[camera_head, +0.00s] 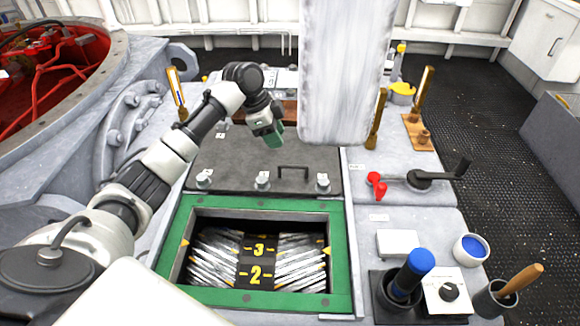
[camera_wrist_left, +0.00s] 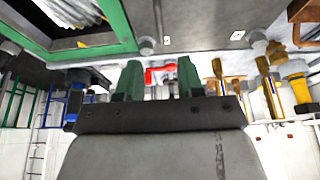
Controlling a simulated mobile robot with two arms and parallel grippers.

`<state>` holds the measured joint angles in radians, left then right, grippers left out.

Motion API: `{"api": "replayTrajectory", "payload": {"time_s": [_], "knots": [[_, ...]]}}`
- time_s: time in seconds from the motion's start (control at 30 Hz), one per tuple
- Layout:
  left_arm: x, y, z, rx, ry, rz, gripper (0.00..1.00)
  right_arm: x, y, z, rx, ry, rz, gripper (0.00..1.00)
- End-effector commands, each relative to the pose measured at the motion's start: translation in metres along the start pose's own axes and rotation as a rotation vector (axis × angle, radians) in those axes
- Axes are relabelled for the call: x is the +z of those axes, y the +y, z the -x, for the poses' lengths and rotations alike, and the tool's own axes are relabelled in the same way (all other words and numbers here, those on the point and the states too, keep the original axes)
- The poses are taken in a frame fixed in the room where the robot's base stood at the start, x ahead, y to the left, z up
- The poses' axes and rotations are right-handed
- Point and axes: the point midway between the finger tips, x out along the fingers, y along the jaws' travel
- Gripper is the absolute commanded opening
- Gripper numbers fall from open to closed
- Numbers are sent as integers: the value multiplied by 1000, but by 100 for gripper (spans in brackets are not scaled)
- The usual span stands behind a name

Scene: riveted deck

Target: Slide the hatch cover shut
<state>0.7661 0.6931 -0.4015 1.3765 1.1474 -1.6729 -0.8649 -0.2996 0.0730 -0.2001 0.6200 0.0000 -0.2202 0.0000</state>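The hatch cover (camera_head: 240,160) is a dark grey plate with a black bar handle (camera_head: 293,168) and several pale knobs along its near edge. It lies just beyond the green-framed hatch opening (camera_head: 170,245), which stands uncovered, with the yellow numbers 3 and 2 inside. In the left wrist view the cover (camera_wrist_left: 200,18) and part of the green frame (camera_wrist_left: 118,25) show at the top. My left gripper (camera_head: 273,137) is above the far part of the cover, left of the handle and apart from it. Its green fingers (camera_wrist_left: 160,80) are spread and empty. My right gripper is out of view.
Right of the cover are a red-ended lever (camera_head: 420,180) and brass fittings (camera_head: 418,130). A blue-topped cylinder (camera_head: 415,270), a white cup (camera_head: 470,249) and a dark cup with a wooden handle (camera_head: 495,299) stand near right. A red-lined round opening (camera_head: 60,70) is far left.

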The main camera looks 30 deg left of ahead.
Motion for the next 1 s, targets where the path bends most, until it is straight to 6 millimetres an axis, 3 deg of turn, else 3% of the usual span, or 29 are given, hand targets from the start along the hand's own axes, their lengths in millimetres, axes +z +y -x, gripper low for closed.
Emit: {"api": "replayTrajectory", "payload": {"time_s": [0.3, 0.5, 0.93, 1.0], "knots": [[0, 1, -59, 5, -1, 1, 38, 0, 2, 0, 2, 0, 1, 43], [0, 1, -88, 3, -1, 0, 38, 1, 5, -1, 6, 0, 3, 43], [0, 1, -98, 1, -1, 0, 38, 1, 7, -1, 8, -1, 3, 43], [0, 1, -98, 1, -1, 0, 29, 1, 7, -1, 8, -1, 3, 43]]}}
